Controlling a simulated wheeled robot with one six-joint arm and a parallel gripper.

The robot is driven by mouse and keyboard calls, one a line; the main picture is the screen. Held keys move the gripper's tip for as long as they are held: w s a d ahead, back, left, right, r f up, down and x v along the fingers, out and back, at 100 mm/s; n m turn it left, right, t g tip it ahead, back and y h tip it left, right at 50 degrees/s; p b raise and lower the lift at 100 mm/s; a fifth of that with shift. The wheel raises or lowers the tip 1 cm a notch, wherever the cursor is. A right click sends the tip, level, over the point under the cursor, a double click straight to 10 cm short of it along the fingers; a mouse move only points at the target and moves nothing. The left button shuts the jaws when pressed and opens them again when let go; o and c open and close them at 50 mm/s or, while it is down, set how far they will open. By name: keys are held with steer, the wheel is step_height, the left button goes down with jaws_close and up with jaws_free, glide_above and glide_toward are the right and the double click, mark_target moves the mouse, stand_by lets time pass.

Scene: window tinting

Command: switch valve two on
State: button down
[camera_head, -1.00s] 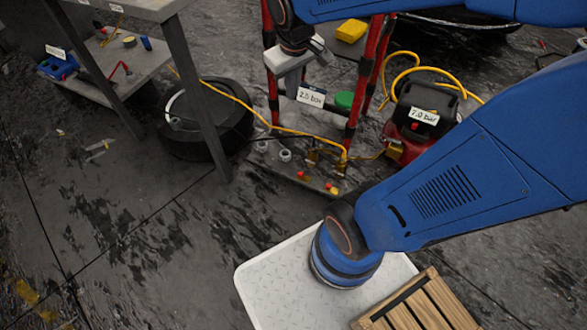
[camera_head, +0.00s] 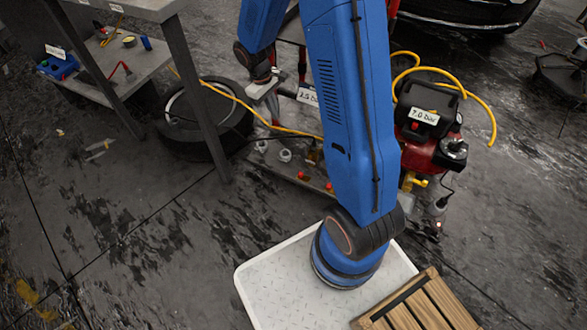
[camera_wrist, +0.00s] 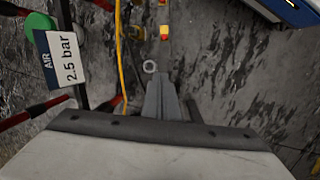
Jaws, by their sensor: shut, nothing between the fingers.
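Small red-and-yellow valve handles stand on a low board on the floor. One red handle (camera_head: 303,175) and another (camera_head: 329,187) show left of my arm in the head view. A red-and-yellow handle (camera_wrist: 165,33) shows at the top of the wrist view. I cannot read which is valve two. My gripper (camera_wrist: 164,78) is shut and empty, pointing towards a white ring, with the handle farther off.
A yellow hose (camera_wrist: 121,60) runs beside my gripper. A "2.5 bar" sign (camera_wrist: 62,58) and red rack legs stand close on the left. A compressor marked 7.0 bar (camera_head: 423,115) is right of my arm. A tyre (camera_head: 205,120) and grey bench are left.

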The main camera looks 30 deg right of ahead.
mark_target(301, 175)
step_height(301, 175, down, 24)
steer(key=w+n+g, duration=0.1)
steer(key=n+g, duration=0.1)
steer(key=shift+d+n+h, duration=0.3)
steer(key=shift+w+f, duration=0.1)
steer(key=x, duration=1)
steer(key=shift+s, duration=0.4)
steer(key=shift+s+d, duration=0.7)
steer(key=shift+s, duration=0.2)
steer(key=shift+s+d, duration=0.4)
steer(key=shift+s, duration=0.2)
